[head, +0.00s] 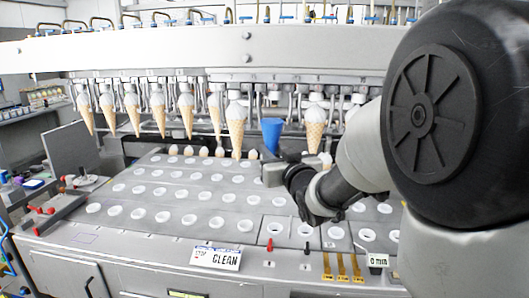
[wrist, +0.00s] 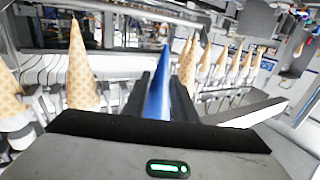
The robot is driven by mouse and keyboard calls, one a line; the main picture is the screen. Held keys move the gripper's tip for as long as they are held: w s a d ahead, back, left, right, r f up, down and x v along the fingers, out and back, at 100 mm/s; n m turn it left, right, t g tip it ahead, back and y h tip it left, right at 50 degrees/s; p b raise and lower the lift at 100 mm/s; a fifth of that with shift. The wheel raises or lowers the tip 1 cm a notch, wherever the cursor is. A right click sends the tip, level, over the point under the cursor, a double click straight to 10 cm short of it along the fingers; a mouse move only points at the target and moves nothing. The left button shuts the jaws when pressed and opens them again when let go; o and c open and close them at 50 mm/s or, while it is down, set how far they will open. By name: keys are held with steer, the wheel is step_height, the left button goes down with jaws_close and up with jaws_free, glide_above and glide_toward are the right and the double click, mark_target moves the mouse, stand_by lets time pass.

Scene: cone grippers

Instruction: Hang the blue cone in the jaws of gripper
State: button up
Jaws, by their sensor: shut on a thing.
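The blue cone (head: 271,136) is upright in the head view, wide end up, in the row of hanging cones under the machine's beam. My gripper (head: 272,160) is just below it, at the cone's lower part. In the wrist view the blue cone (wrist: 157,95) stands between the two dark fingers of my gripper (wrist: 163,100), which are shut on it. The machine's own jaws above the blue cone are too small to make out, so I cannot tell whether they touch its rim.
Ice cream cones hang on the left (head: 187,112) and right (head: 315,125) of the blue cone, one (head: 235,125) close by. Below is a steel deck (head: 150,180) with rows of white-ringed holes. A "CLEAN" sign (head: 216,257) stands at its front edge.

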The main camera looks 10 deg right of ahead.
steer(key=shift+w+d+b, duration=0.2)
steer(key=shift+w+d, duration=0.1)
steer(key=shift+w, duration=0.5)
steer(key=shift+w+d+b, duration=0.2)
steer(key=shift+w+d, duration=0.05)
steer(key=shift+w, duration=0.55)
steer(key=shift+w, duration=0.1)
steer(key=shift+w+d, duration=0.3)
steer(key=shift+w, duration=0.6)
steer(key=shift+w+d, duration=0.25)
steer(key=shift+w, duration=0.65)
steer(key=shift+f+b, duration=0.55)
steer(key=shift+b, duration=0.55)
stand_by(0.6)
steer(key=o, duration=1.3)
steer(key=shift+s+a+b, duration=0.45)
steer(key=shift+s+b, duration=0.1)
steer(key=shift+s, duration=0.9)
steer(key=shift+s+a+b, duration=0.45)
steer(key=shift+s+b, duration=0.1)
steer(key=shift+s, duration=0.85)
steer(key=shift+s+a+b, duration=0.45)
steer(key=shift+s+b, duration=0.1)
steer(key=shift+s, duration=0.9)
